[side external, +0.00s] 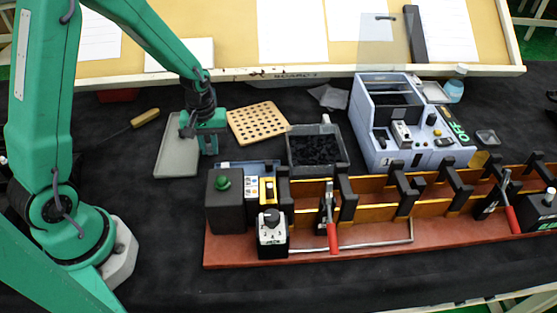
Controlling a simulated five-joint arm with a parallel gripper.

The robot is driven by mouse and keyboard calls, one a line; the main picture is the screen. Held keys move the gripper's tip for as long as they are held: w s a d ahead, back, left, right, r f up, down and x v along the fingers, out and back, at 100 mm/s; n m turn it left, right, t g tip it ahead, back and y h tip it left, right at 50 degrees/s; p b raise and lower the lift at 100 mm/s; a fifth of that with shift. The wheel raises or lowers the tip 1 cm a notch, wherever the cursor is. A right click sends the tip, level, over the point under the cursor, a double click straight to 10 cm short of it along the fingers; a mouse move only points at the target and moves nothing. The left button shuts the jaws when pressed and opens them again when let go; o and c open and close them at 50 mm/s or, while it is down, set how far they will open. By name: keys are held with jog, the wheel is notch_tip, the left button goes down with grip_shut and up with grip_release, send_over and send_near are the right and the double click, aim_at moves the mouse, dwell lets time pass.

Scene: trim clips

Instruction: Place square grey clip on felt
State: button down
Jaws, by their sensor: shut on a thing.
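My gripper (209,152) points down over the table, just right of a shallow grey tray (175,163) and left of a perforated wooden board. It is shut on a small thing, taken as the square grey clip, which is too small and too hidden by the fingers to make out. A black felt-like cloth (165,225) covers the table under and around the gripper. I cannot tell how high the gripper is above the cloth.
The perforated wooden board (258,122) and a black bin (318,167) of dark pieces lie to the right. A clamp fixture on a red base (345,249) stands in front. A grey-blue machine (375,130) stands behind. A yellow-handled tool (145,118) lies behind the tray. The front-left cloth is clear.

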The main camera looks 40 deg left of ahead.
aim_at(209, 146)
jog(key=c, duration=1.6)
grip_release()
notch_tip(209, 146, up, 12)
jog(key=shift+r, duration=0.15)
